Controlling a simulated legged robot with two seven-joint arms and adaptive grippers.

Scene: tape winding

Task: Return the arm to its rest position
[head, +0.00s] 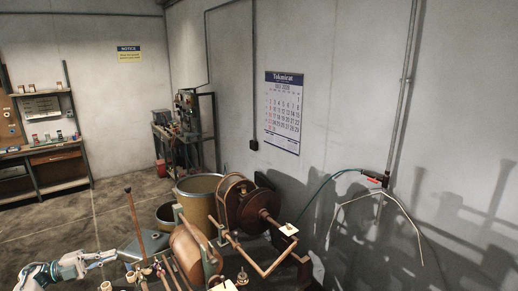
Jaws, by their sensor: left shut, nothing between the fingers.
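My left gripper (101,259) comes in at the bottom left edge, on a white and teal arm. Its fingers point right, and it is shut and empty. They are close in the picture to the left side of the winding machine, but I cannot tell the gap in depth. The winding machine has a brown reel (195,252) at the front and a dark red-brown reel (259,206) behind it, with copper-coloured rods and a bent crank bar (265,262). My right gripper is not in view.
A tan drum (199,190) and a smaller bucket (165,214) stand behind the machine. An upright rod (134,221) rises near the gripper. A shelf bench (47,160) and a machine stand (187,130) are farther back. Open floor (75,220) lies to the left.

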